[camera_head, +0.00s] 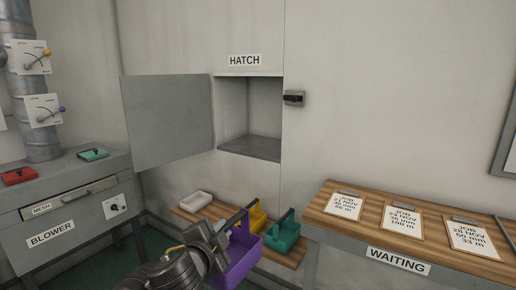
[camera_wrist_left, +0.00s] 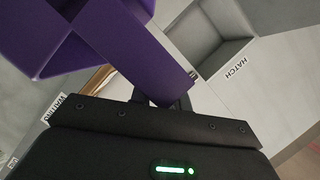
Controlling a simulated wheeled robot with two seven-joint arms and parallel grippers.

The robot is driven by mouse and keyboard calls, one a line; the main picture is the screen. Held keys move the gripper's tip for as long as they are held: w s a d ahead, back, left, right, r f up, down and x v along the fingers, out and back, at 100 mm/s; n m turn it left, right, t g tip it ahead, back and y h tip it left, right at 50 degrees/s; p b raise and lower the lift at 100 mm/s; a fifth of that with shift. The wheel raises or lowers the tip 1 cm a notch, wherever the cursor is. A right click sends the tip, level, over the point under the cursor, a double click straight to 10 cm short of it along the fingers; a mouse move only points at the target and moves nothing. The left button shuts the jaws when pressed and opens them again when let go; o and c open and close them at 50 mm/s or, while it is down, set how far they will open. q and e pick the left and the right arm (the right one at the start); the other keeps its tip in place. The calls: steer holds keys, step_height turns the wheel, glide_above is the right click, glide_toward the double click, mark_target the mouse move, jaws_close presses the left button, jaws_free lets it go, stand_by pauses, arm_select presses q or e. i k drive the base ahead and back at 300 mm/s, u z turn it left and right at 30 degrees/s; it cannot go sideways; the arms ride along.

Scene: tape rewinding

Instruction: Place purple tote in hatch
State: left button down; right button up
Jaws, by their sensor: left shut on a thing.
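The purple tote (camera_head: 240,262) hangs in my left gripper (camera_head: 226,236), low in front of the bench. In the left wrist view the purple tote (camera_wrist_left: 120,45) fills the upper left, and the left gripper (camera_wrist_left: 160,98) is shut on its purple handle bar. The hatch (camera_head: 250,148) is a grey open recess in the wall, above and beyond the tote; it shows empty. Its grey door (camera_head: 168,122) is swung open to the left. The hatch also shows in the left wrist view (camera_wrist_left: 207,45). My right gripper is not in view.
A low wooden bench (camera_head: 187,213) under the hatch bears a white container (camera_head: 195,201), a yellow tote (camera_head: 257,218) and a teal tote (camera_head: 284,237). The waiting table (camera_head: 347,217) with several job cards stands right. The blower cabinet (camera_head: 75,208) stands left.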

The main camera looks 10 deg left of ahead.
mark_target(258, 144)
steer(key=u, duration=1.2)
steer(key=i, duration=1.1)
steer(key=z, duration=2)
